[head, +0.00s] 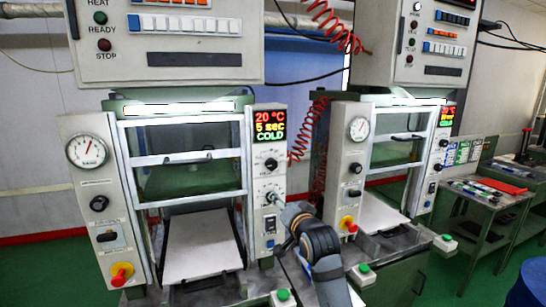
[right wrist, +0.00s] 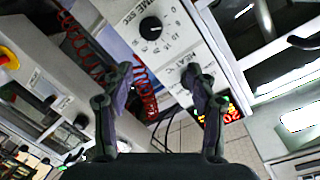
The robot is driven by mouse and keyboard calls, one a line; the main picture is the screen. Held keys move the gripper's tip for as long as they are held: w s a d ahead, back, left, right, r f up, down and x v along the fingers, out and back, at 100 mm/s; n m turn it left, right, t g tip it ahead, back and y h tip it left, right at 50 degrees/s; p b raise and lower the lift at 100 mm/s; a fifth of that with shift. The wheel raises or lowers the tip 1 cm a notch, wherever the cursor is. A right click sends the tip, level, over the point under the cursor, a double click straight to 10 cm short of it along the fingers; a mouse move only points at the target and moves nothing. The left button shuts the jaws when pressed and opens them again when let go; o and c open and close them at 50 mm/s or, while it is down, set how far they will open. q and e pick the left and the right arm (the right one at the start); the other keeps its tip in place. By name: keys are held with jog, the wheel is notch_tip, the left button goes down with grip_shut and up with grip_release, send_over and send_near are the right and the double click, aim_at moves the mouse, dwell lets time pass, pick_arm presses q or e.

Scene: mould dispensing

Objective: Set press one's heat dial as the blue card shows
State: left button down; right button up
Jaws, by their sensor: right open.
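The nearer press (head: 183,110) stands left of centre in the head view, its display (head: 270,125) reading 20 °C, 5 sec, COLD. Two black dials sit below: an upper dial (head: 270,163) and a lower dial (head: 271,197). In the right wrist view a black dial (right wrist: 150,27) lies between the HEAT °C and TIME SEC labels, beyond the fingertips; its pointer is too small to read. My right gripper (right wrist: 160,80) is open and empty, its fingers apart before the panel. In the head view it (head: 279,203) is beside the lower dial. A blue-marked card (head: 476,150) is too small to read. My left gripper is not in view.
A second press (head: 400,130) stands to the right, with red coiled hoses (head: 308,135) between. Yellow-based red stop knobs (head: 121,274) and green buttons (head: 283,295) sit low at the front. A side table (head: 490,190) with several small items is at the right.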

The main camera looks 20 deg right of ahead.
jog(key=m+t, duration=0.1)
send_near(272, 165)
jog(key=w+p, duration=0.2)
jog(key=w, duration=0.2)
jog(key=w+p, duration=0.1)
jog(key=w, duration=0.4)
jog(key=shift+d+f+p, duration=0.1)
jog(key=shift+f+p, duration=0.1)
jog(key=shift+p, duration=0.2)
jog(key=c, duration=1.1)
